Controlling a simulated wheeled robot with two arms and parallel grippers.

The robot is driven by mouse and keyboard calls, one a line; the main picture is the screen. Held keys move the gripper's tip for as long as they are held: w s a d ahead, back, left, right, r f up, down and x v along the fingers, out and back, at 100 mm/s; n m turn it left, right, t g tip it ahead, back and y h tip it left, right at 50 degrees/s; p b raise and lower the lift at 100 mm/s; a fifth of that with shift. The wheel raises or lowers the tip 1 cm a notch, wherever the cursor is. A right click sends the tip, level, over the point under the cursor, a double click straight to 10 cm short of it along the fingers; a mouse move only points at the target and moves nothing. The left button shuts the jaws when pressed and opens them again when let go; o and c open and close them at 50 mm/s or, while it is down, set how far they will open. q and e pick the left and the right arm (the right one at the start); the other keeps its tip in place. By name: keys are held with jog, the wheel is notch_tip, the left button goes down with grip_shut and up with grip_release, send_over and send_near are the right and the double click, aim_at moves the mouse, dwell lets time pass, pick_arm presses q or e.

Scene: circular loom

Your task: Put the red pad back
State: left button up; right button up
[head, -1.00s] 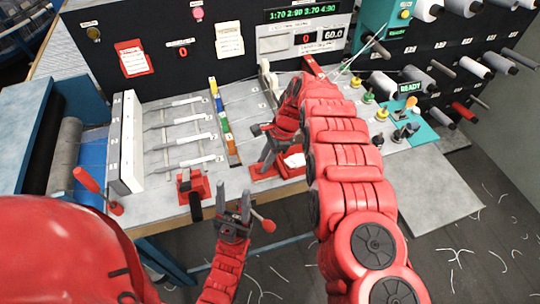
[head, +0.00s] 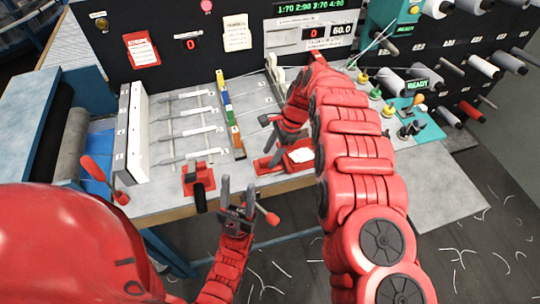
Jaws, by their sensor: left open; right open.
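A flat red pad-like piece (head: 265,165) lies on the grey bench, beside a red holder with a white top (head: 300,155). I cannot tell for sure which is the task's red pad, as the two overlap in view. My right gripper (head: 268,132) is open, its dark fingers pointing left just above these red parts; I see nothing between them. Whether it touches them is unclear. My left gripper (head: 238,186) is open and empty, fingers upward, in front of the bench's front edge.
A red bracket with a black roller (head: 198,178) stands at the bench's front edge. A red-handled lever (head: 105,180) is at left. White bars and a coloured strip (head: 230,112) lie mid-bench. Knobs (head: 375,92) and spools are at right. A dark panel stands behind.

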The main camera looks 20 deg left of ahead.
jog(key=b+v, duration=0.2)
jog(key=v, duration=0.8)
jog(key=shift+r, duration=0.4)
jog(key=shift+d+r, duration=0.1)
